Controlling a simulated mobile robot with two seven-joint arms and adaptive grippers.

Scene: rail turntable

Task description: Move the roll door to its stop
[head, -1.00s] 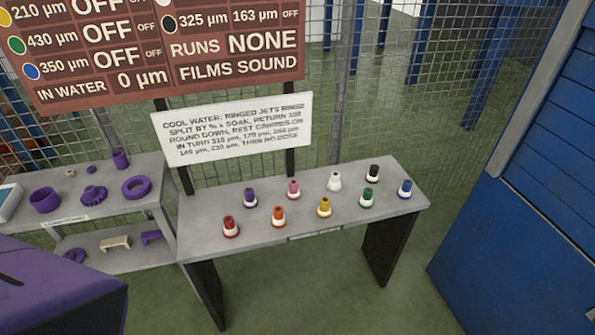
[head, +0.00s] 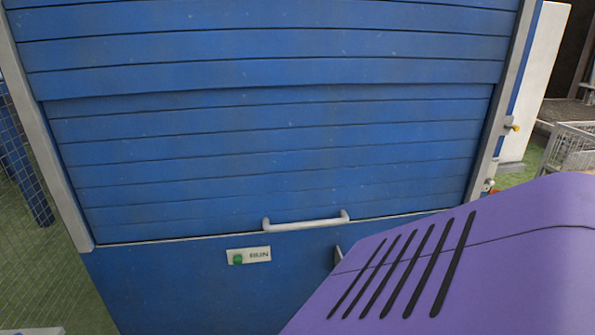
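The blue slatted roll door (head: 270,150) fills most of the head view. It is down, and its bottom edge meets the blue front panel (head: 180,285) of the cabinet. A pale horizontal handle (head: 305,222) sits on the door's bottom edge, right of the middle. Light grey side rails (head: 52,160) frame the door on both sides. No gripper shows in the head view, so nothing is seen holding the handle.
A green RUN button (head: 238,258) with a label is on the panel below the handle. A yellow-tipped fitting (head: 514,127) sticks out from the right frame. A wire cart (head: 572,148) stands at the far right. Mesh fence (head: 18,190) and green floor are at left.

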